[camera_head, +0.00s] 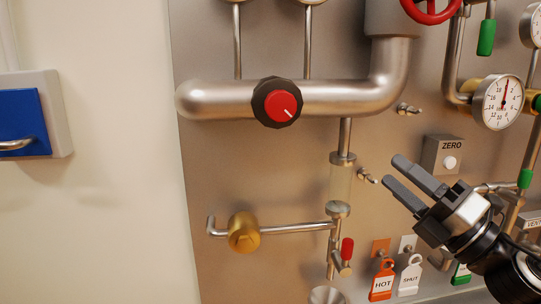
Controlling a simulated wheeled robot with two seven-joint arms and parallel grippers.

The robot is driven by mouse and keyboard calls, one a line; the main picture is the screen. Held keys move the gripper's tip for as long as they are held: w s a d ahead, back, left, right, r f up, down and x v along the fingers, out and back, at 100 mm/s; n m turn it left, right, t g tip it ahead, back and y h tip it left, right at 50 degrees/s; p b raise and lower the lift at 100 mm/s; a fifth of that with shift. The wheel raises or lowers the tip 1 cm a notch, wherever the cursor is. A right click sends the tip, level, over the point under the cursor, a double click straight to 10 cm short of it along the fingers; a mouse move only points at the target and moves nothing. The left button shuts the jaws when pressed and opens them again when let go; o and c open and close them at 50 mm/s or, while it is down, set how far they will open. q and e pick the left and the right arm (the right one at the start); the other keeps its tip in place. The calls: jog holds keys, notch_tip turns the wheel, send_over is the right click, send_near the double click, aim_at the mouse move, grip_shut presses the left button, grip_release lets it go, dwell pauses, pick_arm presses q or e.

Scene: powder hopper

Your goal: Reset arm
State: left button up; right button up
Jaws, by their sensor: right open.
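My right gripper (411,187) comes in from the lower right in the head view. Its two grey fingers are apart and nothing is between them. It is in front of the metal panel (270,185), below the ZERO box (443,153) and right of the clear sight tube (341,183). My left gripper is not in view.
A thick pipe (225,99) with a red and black knob (277,103) crosses the panel. A brass fitting (244,233), a red-handled valve (347,249), HOT tag (382,282) and SHUT tag (408,275) are lower. A gauge (498,102) is right. A blue-fronted box (22,125) is left.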

notch_tip(320, 180, down, 14)
jog(key=s+m+t+h+p, duration=0.1)
jog(key=m+t+h, duration=0.1)
jog(key=m+h, duration=0.9)
jog(key=s+a+f+m+g+p, duration=0.1)
jog(key=s+a+f+m+g, duration=0.3)
jog(key=s+f+m, duration=0.4)
jog(key=s+a+f+m+g+p, duration=0.1)
jog(key=s+a+f+m+g, duration=0.2)
jog(key=s+f+m, duration=0.6)
notch_tip(320, 180, down, 6)
jog(key=shift+s+a+r+m+g+h, duration=0.2)
jog(key=shift+a+m+g+h, duration=0.15)
jog(key=shift+m+g, duration=0.65)
